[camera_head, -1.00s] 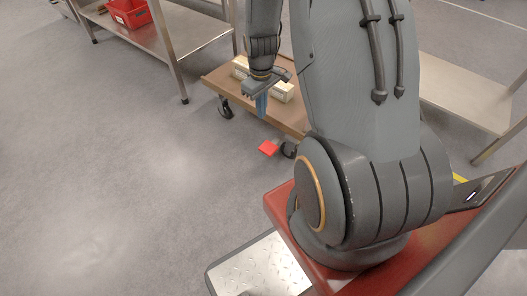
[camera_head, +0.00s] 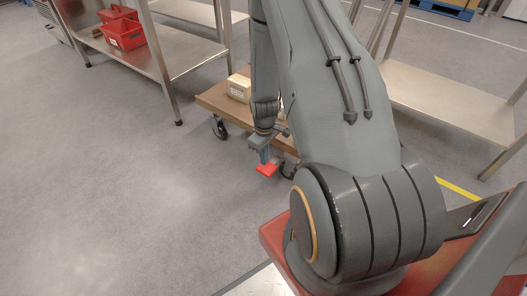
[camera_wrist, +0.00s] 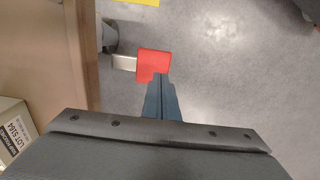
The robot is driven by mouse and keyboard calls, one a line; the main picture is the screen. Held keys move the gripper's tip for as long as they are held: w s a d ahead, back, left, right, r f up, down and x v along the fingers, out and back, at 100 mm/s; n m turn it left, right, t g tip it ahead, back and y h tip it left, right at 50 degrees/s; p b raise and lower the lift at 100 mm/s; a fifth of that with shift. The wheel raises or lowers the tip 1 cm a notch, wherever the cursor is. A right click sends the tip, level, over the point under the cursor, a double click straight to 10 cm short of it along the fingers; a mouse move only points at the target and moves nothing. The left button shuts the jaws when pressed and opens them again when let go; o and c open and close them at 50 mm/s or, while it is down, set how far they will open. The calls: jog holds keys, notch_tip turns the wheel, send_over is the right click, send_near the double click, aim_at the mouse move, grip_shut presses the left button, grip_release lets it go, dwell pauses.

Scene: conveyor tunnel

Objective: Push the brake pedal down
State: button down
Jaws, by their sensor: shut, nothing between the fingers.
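The brake pedal is a red tab (camera_head: 268,171) at the lower edge of the wooden cart (camera_head: 212,98), near a caster. In the wrist view the red pedal (camera_wrist: 153,62) sits on a short metal arm (camera_wrist: 124,62) reaching out from the cart side. My gripper (camera_head: 264,160) points down, shut and empty, with its fingertips right over the pedal. In the wrist view the fingertips (camera_wrist: 160,80) overlap the pedal's near right part and hide it. I cannot tell whether they touch it.
Boxes, one pale box (camera_head: 239,87) among them, stand on the cart. A steel shelf (camera_head: 180,52) with red bins (camera_head: 122,33) is at the back left, another bench (camera_head: 440,98) at the right. The floor left of the cart is clear.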

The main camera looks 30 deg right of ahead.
aim_at(262, 172)
jog(key=shift+f+b, duration=0.65)
jog(key=shift+f, duration=1.35)
jog(key=f, duration=0.1)
jog(key=f+p, duration=0.1)
jog(key=a+f, duration=0.1)
jog(key=shift+s+f, duration=0.2)
jog(key=shift+s, duration=0.1)
jog(key=shift+f, duration=0.55)
jog(key=shift+a, duration=0.1)
jog(key=s+a+r+p, duration=0.1)
jog(key=a+r+p, duration=0.1)
jog(key=r, duration=0.4)
jog(key=a+r+p, duration=0.3)
jog(key=r+p, duration=0.1)
jog(key=r, duration=0.3)
jog(key=shift+s, duration=0.35)
